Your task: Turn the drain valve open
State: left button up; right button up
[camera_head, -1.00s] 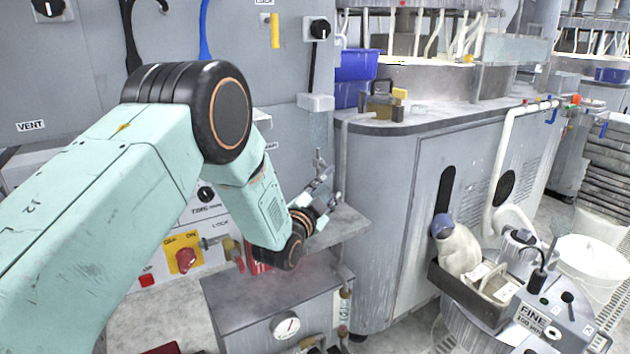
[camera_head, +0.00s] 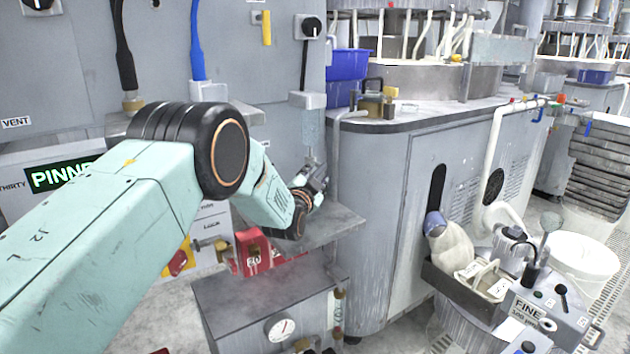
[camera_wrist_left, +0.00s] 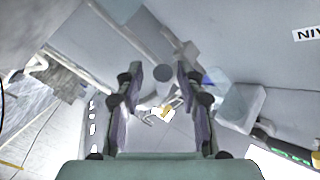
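I cannot tell for certain which part is the drain valve. A white pipe (camera_head: 500,140) on the right carries small blue and orange fittings (camera_head: 548,105) at its upper end. A brass-coloured block with a black handle (camera_head: 378,102) sits on the platen machine's top. My left gripper (camera_head: 316,180) is in front of the grey cabinet, above a grey ledge and apart from both candidates. In the left wrist view its fingers (camera_wrist_left: 160,85) are spread with nothing held between them; a small white and yellow item shows beyond. My right gripper is not in view.
The grey ledge (camera_head: 325,232) is below the gripper, with a red block (camera_head: 258,250) beside my forearm. A gauge box (camera_head: 225,300) stands in front. Blue bins (camera_head: 348,64) are behind. At right are a white bucket (camera_head: 580,258) and a panel marked FINE (camera_head: 540,310).

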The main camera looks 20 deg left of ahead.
pick_arm(q)
jog(key=shift+w+a, duration=0.1)
jog(key=shift+w, duration=0.05)
jog(key=shift+r, duration=0.1)
jog(key=shift+c, duration=0.4)
grip_shut()
